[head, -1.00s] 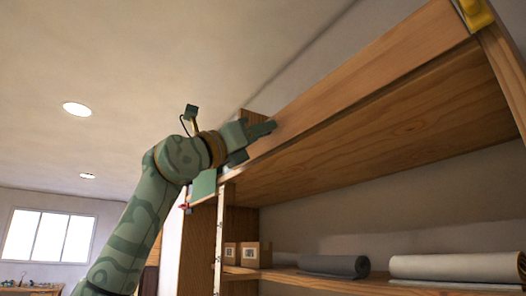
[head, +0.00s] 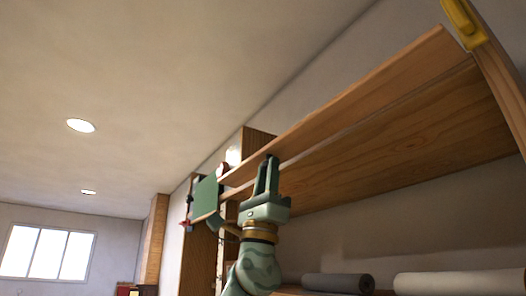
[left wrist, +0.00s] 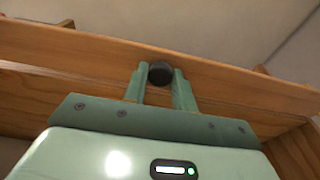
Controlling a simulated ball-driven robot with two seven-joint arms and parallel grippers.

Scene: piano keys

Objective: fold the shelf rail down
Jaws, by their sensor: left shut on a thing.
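The shelf rail (head: 345,108) is a long wooden board along the front edge of the upper shelf (head: 410,140). It looks tilted, with its broad face seen at a steep slant. My left gripper (head: 269,163) comes from below and reaches the rail near its left end. In the left wrist view, its two fingers are closed around a dark round knob (left wrist: 160,72) on the rail (left wrist: 225,76). In the head view the fingers hide the knob. My right gripper is not in view.
A yellow part (head: 465,22) sits at the rail's right end, by the curved wooden side. A green panel (head: 205,197) is at the left end. Rolled mats, one dark (head: 337,283) and one light (head: 458,283), lie on the lower shelf.

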